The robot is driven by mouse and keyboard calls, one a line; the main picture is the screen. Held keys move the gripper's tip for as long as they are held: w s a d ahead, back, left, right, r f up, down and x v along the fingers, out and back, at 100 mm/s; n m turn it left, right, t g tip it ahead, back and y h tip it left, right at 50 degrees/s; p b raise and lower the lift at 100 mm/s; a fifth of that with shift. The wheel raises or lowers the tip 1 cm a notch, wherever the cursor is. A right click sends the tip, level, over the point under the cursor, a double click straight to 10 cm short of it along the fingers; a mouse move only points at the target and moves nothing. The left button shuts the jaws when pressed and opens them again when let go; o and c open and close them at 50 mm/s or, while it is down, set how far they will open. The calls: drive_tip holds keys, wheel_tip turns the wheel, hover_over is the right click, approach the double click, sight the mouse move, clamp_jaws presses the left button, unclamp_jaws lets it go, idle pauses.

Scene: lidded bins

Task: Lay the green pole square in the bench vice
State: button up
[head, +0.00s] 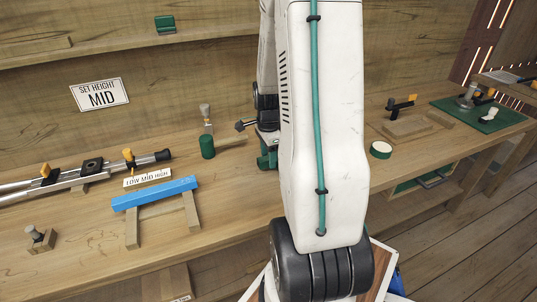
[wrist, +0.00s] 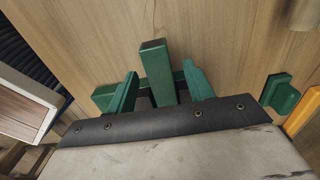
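In the wrist view a square green bar (wrist: 158,72), which looks like the green pole, tilts slightly left. Two tapered green pieces, seemingly the fingers of my gripper (wrist: 162,88), stand either side of it with narrow gaps showing. A green crosspiece (wrist: 103,95) lies behind them; I cannot tell whether it belongs to the vice. My gripper and the pole cannot be made out there.
A round green-edged piece (head: 381,150), a wooden block with clamp (head: 403,126) and a green mat (head: 500,118) are right. Bare bench lies between them.

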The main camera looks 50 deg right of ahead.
drive_tip(key=shift+r, duration=0.15)
wheel_tip(320, 180, up, 7)
drive_tip(key=shift+r, duration=0.3)
idle(0.3)
